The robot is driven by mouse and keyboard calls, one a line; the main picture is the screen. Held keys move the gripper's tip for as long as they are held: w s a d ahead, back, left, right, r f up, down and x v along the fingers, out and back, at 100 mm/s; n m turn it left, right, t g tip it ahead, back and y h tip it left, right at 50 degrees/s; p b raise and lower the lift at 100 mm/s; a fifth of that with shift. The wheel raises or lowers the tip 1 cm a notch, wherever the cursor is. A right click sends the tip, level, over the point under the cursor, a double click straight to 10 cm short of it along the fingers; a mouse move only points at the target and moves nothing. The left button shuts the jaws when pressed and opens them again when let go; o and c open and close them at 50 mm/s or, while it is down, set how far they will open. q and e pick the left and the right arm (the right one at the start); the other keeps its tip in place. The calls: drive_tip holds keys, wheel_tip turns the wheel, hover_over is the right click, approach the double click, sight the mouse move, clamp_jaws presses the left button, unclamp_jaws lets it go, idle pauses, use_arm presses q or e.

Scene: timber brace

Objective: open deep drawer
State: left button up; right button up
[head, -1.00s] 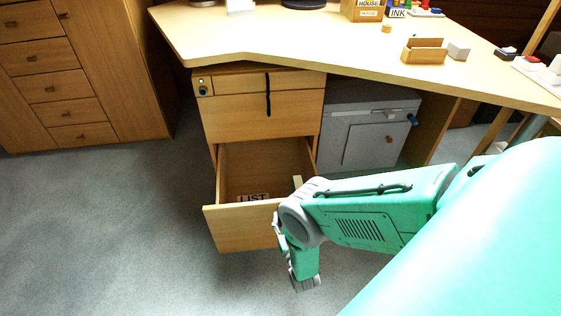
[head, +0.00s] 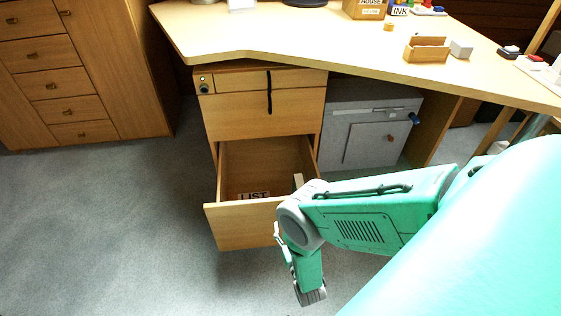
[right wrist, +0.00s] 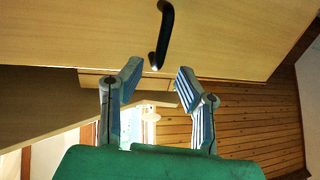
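The deep drawer (head: 240,226) is the bottom drawer of the wooden pedestal under the desk. In the head view it stands pulled well out, and a card marked LIST (head: 254,196) lies inside. My right arm reaches down in front of its right side; its gripper end (head: 312,294) points at the floor, and its fingers are not clear there. In the right wrist view my right gripper (right wrist: 157,80) has its two fingers apart, with nothing between them. A black handle (right wrist: 166,30) on a wooden front is just beyond the fingertips. My left gripper is out of view.
The upper drawers (head: 225,117) of the pedestal are shut. A grey cabinet (head: 355,135) stands to the right. The desk top (head: 300,35) overhangs both. A wooden chest (head: 62,90) is at the left. The grey floor (head: 110,230) on the left is clear.

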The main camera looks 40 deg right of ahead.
drive_tip(key=v, duration=0.8)
drive_tip(key=shift+w+a, duration=0.1)
drive_tip(key=shift+w, duration=0.05)
wheel_tip(320, 180, up, 8)
drive_tip(key=w+n+g+y+p, duration=0.2)
drive_tip(key=g+y+p, duration=0.2)
drive_tip(key=g+p, duration=0.25)
drive_tip(key=s+a+r+n+g+y+p, duration=0.2)
drive_tip(key=s+r+g+p, duration=0.3)
drive_tip(key=s+r+g, duration=0.5)
drive_tip(key=s+r, duration=0.7)
drive_tip(key=r, duration=0.2)
drive_tip(key=shift+s+a+n, duration=0.25)
drive_tip(key=shift+n, duration=0.05)
